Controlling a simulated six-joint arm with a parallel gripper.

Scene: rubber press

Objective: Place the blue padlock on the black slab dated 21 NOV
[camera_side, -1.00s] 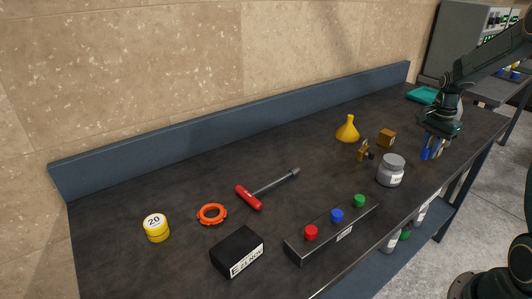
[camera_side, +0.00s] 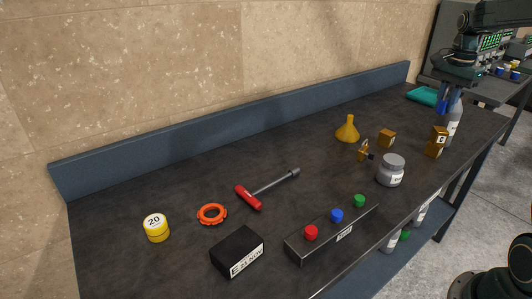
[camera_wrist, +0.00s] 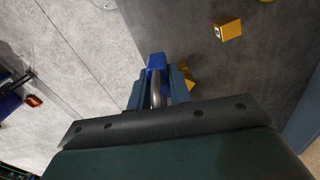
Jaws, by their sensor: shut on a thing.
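The black slab (camera_side: 232,245) lies at the front left of the bench in the side view; its white label reads E 21 NOV. My gripper (camera_side: 444,92) is raised above the far right end of the bench, well away from the slab. It is shut on the blue padlock (camera_side: 442,104). In the wrist view the blue padlock (camera_wrist: 157,61) sticks out past my gripper's fingers (camera_wrist: 158,88), with its grey shackle between them. The slab is not in the wrist view.
A white bottle (camera_side: 453,122) and brass-coloured blocks (camera_side: 435,146) stand near my gripper. A grey jar (camera_side: 390,172), yellow funnel (camera_side: 347,130), button box (camera_side: 330,240), red-handled tool (camera_side: 266,190), orange ring (camera_side: 212,214) and yellow weight (camera_side: 156,230) are spread along the bench.

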